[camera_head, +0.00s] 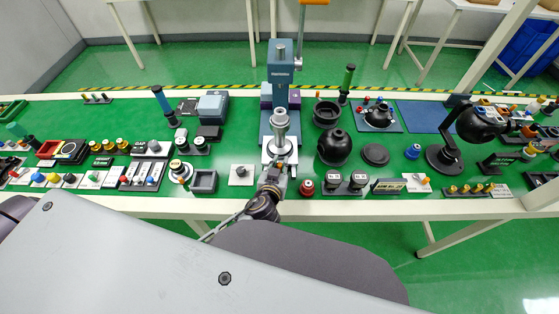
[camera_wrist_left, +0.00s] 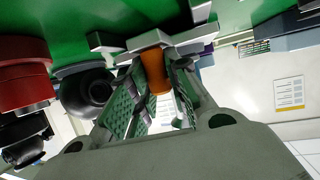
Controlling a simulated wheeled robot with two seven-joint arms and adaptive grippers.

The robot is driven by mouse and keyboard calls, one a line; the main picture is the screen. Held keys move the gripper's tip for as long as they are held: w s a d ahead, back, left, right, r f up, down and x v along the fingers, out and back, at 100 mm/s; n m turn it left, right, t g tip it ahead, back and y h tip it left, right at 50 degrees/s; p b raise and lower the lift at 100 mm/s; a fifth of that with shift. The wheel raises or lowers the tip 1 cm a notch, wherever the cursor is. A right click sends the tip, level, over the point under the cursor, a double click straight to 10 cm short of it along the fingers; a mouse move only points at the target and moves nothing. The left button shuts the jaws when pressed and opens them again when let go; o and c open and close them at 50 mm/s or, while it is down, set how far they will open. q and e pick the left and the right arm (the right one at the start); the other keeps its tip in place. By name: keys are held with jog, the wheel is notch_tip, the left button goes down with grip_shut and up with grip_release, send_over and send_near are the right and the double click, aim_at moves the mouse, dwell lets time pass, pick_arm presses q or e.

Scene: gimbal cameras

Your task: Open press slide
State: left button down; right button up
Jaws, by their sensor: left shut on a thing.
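The blue-grey press (camera_head: 281,72) stands upright at the table's middle, with a silver ram (camera_head: 281,122) over its pale base. The orange lever end (camera_head: 314,2) shows at the top edge. My left gripper (camera_head: 275,174) is at the front of the press base, low over the table's front side. In the left wrist view, my left gripper (camera_wrist_left: 155,100) is shut on an orange handle (camera_wrist_left: 157,72), which adjoins a pale block (camera_wrist_left: 149,40). My right gripper is not in view.
A red-and-black knob (camera_head: 306,187) stands just right of the gripper, beside two black-capped weights (camera_head: 357,180). A black sphere (camera_head: 334,147) stands right of the press. The green table (camera_head: 100,191) is crowded on both sides.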

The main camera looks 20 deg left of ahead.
pick_arm(q)
jog(key=s, duration=0.1)
jog(key=s+d, duration=0.1)
jog(key=s, duration=0.1)
jog(key=shift+f+b, duration=0.15)
jog(key=shift+b, duration=0.2)
jog(key=shift+s, duration=0.3)
jog(key=shift+s+d, duration=0.1)
jog(key=shift+d, duration=0.05)
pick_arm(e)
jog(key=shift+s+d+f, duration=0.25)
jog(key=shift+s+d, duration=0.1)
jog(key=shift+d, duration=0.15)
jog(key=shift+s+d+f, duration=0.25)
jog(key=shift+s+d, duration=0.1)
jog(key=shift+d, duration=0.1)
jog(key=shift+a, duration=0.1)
